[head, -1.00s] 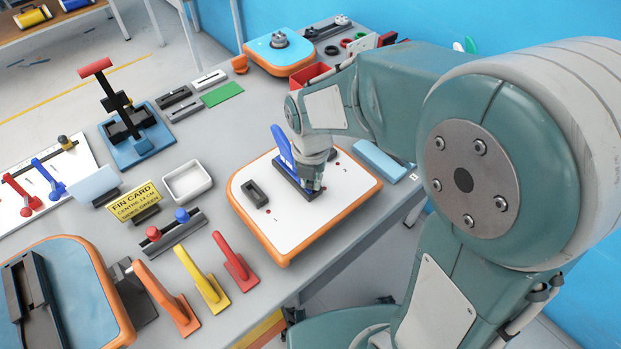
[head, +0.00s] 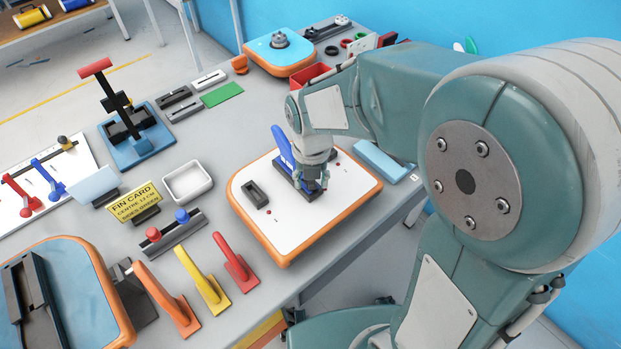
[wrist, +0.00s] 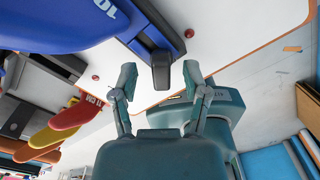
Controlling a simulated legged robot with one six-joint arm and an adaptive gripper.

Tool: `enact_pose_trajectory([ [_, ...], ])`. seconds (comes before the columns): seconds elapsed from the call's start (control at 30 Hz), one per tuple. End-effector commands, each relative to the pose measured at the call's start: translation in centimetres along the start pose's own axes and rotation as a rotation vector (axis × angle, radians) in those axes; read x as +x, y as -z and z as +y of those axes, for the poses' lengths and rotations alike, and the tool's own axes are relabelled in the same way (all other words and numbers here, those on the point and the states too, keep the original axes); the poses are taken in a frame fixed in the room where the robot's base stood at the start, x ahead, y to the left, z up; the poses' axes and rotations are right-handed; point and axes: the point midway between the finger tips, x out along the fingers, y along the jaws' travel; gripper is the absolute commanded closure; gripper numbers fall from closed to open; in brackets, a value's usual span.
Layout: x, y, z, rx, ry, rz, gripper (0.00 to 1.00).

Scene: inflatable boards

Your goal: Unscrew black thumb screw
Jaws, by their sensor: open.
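A blue fin (head: 283,150) stands in a dark fin box on a white board (head: 280,223) with an orange rim. In the wrist view the fin (wrist: 60,25) carries white lettering. A black piece (wrist: 161,72), which looks like the thumb screw, sticks out at the end of the dark box. My gripper (wrist: 160,76) is open, with one finger on each side of the black piece and visible gaps on both sides. In the head view my gripper (head: 312,186) is low over the board and hides the screw.
A second dark fin box (head: 255,194) is empty on the same board. Red, yellow and orange fins (head: 235,262) stand at the board's left. A light blue block (head: 380,161) lies at the right.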

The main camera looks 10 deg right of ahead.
Motion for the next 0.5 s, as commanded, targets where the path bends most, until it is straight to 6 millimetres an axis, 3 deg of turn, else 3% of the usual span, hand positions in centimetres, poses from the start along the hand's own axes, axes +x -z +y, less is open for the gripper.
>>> enact_pose_trajectory([
  [0.5, -4.4, -0.1, 0.0, 0.000, -0.001, -0.003, 0.41],
])
